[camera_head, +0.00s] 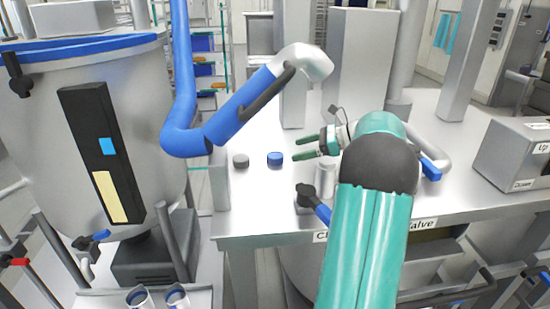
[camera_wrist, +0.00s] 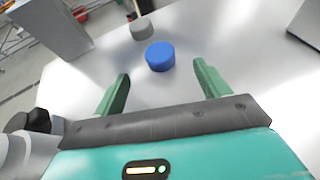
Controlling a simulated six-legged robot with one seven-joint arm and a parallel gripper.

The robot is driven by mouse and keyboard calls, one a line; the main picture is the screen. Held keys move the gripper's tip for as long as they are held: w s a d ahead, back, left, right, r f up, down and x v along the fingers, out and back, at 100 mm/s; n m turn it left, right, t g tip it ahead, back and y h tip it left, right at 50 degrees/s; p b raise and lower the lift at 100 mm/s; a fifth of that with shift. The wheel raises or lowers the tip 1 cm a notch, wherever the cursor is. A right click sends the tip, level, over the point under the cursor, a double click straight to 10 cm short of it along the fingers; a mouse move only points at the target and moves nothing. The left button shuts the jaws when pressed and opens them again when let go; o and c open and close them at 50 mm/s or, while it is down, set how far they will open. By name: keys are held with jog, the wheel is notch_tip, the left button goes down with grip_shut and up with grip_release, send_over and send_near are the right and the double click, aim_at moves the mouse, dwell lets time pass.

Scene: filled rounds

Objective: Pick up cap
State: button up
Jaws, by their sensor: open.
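A blue round cap (camera_head: 274,159) lies on the metal bench top (camera_head: 255,205). It also shows in the wrist view (camera_wrist: 160,56), ahead of my fingertips and roughly between their lines. A grey round cap (camera_head: 240,160) lies to its left, and in the wrist view (camera_wrist: 142,28) it is farther off, behind the blue one. My gripper (camera_head: 308,147) is open and empty, with green fingers pointing left toward the blue cap. The fingers also show in the wrist view (camera_wrist: 163,85), spread wider than the blue cap, with a gap between them and it.
A blue and silver pipe (camera_head: 235,112) rises over the caps' back left. A large steel vessel (camera_head: 40,120) stands at left. A valve with a dark knob (camera_head: 306,195) stands at the bench front near my arm. A control box (camera_head: 515,155) is at right.

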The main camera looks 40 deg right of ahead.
aim_at(275, 155)
jog(key=shift+x, duration=3.85)
jog(key=shift+a+r, duration=0.1)
jog(key=shift+r, duration=0.05)
jog(key=c, duration=1)
